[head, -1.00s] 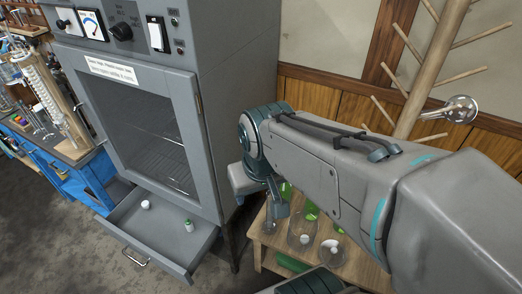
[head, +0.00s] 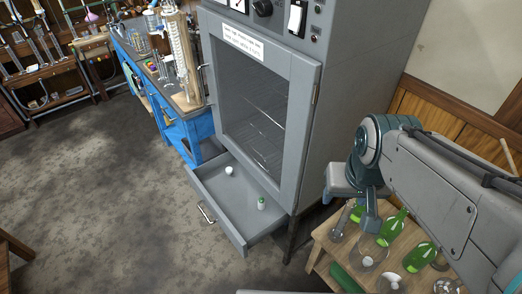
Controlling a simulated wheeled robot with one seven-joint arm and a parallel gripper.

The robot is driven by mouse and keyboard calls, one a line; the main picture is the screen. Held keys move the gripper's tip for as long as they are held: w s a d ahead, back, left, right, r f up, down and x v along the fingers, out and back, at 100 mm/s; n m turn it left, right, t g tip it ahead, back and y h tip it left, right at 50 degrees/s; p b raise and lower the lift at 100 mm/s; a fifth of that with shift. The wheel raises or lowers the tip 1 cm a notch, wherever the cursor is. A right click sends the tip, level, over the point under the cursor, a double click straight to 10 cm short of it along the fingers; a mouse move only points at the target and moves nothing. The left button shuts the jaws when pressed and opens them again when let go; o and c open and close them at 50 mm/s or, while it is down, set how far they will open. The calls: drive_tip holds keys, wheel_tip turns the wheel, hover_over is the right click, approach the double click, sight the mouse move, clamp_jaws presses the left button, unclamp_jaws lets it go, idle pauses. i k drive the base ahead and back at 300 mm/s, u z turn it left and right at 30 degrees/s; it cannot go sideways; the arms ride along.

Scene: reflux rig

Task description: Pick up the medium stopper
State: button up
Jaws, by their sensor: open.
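My gripper (head: 371,218) points down over the small wooden table at the right, above its glassware. It holds nothing that I can see, and its fingertips are small in the view. I cannot tell for sure which thing is the medium stopper. A small white piece (head: 229,169) lies in the open drawer, and a small green-and-white piece (head: 261,203) stands near it. Another white piece (head: 392,279) shows in or behind a glass vessel on the wooden table. My gripper is apart from the drawer pieces.
The grey oven (head: 300,100) stands in the middle with its drawer (head: 225,217) pulled out. The wooden table (head: 325,240) carries green bottles (head: 393,226) and clear glass vessels. A blue bench (head: 172,135) stands at the back left. The floor at the left is clear.

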sight(229, 171)
drive_tip(key=k, duration=0.3)
drive_tip(key=u, duration=0.45)
drive_tip(key=i, duration=0.85)
drive_tip(key=u, duration=1.1)
drive_tip(key=i, duration=0.2)
drive_tip(key=u, duration=0.25)
